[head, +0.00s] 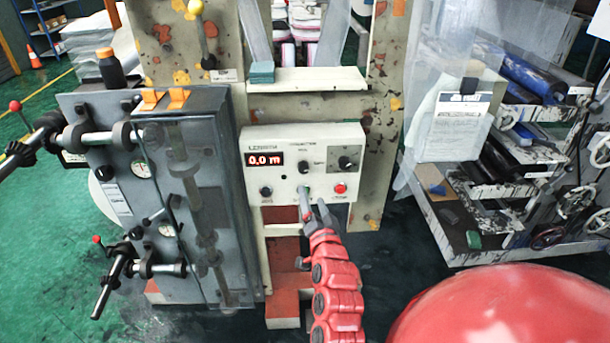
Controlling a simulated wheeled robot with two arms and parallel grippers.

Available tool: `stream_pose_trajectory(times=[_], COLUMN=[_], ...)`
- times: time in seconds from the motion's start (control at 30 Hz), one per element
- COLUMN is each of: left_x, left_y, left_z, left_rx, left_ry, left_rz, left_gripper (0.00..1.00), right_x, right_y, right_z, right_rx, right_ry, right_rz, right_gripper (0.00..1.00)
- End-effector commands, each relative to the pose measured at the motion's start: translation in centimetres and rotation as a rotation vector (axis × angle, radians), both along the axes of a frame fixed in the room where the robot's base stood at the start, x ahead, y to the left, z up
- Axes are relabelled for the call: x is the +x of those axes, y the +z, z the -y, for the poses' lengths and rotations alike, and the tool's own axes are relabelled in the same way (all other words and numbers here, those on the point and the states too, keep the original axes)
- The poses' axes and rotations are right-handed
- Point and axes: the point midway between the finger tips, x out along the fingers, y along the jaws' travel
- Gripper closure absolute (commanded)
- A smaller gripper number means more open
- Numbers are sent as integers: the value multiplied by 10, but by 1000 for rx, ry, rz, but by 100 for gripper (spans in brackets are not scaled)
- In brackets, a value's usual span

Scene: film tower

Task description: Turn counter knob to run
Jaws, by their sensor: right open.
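The cream counter box (255,142) stands on the machine frame in the middle of the head view, with a red display (265,159) reading 0.0 m. A red button (340,188) is at lower right. My right gripper (313,202) is open and empty in front of the box's lower middle, below the small knob. I cannot tell whether it touches the box. My left gripper is not in view.
A grey cabinet (222,190) with levers and gauges stands left of the counter box. A pale shelf (305,80) with a green block (262,71) is above it. At right stands a rack (470,235) of rollers, with a hanging paper sheet (452,130).

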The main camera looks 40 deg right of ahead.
Motion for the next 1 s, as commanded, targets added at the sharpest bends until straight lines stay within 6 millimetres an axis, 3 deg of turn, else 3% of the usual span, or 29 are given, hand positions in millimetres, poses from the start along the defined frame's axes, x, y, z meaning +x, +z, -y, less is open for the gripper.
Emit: stream_pose_trajectory(times=[0.2,0.5,0.73,1.0], left_x=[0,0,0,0], left_y=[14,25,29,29], left_z=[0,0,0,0], left_rx=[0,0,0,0], left_ry=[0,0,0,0], left_rz=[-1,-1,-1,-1], left_gripper=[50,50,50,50], right_x=[41,88,104,107], right_y=[4,3,1,1], right_z=[20,41,48,50], right_rx=[-3,-2,0,-1], right_ry=[-1,-1,1,-1], right_rz=[-4,0,-2,0], right_gripper=[28,28,28,28])
